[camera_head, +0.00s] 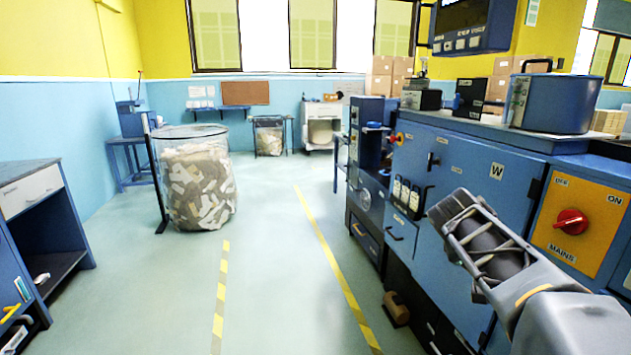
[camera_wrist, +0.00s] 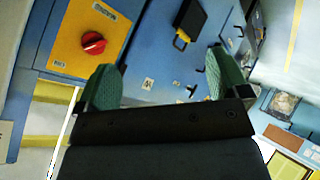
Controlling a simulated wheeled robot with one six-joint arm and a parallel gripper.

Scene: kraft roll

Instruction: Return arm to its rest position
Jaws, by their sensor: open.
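My gripper (camera_head: 458,218) is raised in front of the blue machine cabinet (camera_head: 472,165) in the head view, with my arm coming in from the lower right. In the wrist view my gripper (camera_wrist: 163,78) has its two green-padded fingers wide apart, with nothing between them. The cabinet front lies beyond the fingers. The orange mains panel with its red switch (camera_head: 571,221) is to the right of my gripper in the head view. The same red switch (camera_wrist: 93,42) shows at the upper left in the wrist view.
A clear bin of scrap (camera_head: 198,185) stands on the floor at left. A blue desk (camera_head: 40,170) stands at the left edge. A blue drum (camera_head: 555,103) sits on the machine top. A small brown object (camera_head: 397,308) lies by the machine's foot. The floor between the yellow lines is clear.

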